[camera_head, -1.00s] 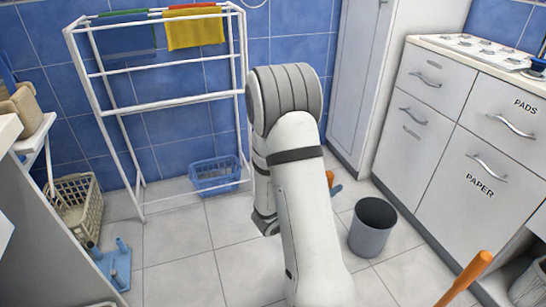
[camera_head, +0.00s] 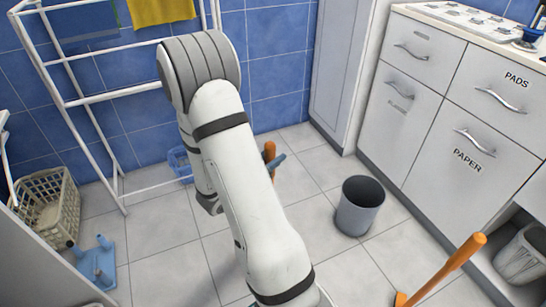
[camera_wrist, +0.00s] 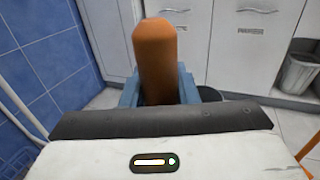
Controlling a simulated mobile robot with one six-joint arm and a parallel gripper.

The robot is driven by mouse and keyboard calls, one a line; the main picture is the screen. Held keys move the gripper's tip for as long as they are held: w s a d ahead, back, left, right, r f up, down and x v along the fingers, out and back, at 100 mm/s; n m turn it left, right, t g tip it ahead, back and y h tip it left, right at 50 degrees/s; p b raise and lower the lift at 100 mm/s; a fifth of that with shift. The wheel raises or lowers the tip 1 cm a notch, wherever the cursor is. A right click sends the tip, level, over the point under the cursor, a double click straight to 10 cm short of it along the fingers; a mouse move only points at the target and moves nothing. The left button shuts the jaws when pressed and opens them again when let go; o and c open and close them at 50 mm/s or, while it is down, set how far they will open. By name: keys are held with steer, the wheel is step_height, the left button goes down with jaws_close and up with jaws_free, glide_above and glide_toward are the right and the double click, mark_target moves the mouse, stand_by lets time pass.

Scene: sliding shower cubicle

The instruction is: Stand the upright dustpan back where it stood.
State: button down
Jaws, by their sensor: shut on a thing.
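My gripper (camera_wrist: 158,92) is shut on an upright orange handle (camera_wrist: 157,52), seen close up between its blue-grey fingers in the wrist view. I take this handle to be the upright dustpan's. In the head view the handle's top (camera_head: 269,151) and a fingertip (camera_head: 278,161) show just right of my arm. The dustpan's lower part is hidden behind my arm, so I cannot tell whether it touches the floor.
A grey bin (camera_head: 360,207) stands on the tiles to the right of the handle. Another orange stick (camera_head: 447,268) leans at the lower right, near the drawers (camera_head: 440,110). A white drying rack (camera_head: 110,100), a basket (camera_head: 45,207) and a blue peg-like stand (camera_head: 97,262) are left.

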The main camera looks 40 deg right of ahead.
steer(key=shift+d, duration=0.1)
steer(key=shift+s+f+b, duration=0.1)
steer(key=shift+f+b, duration=1.95)
steer(key=shift+f, duration=0.25)
steer(key=c, duration=1)
jaws_free()
steer(key=shift+c, duration=0.2)
steer(key=s+a+p, duration=0.1)
steer(key=a+p, duration=0.1)
steer(key=a, duration=0.5)
steer(key=shift+a+p, duration=0.3)
steer(key=shift+a, duration=0.05)
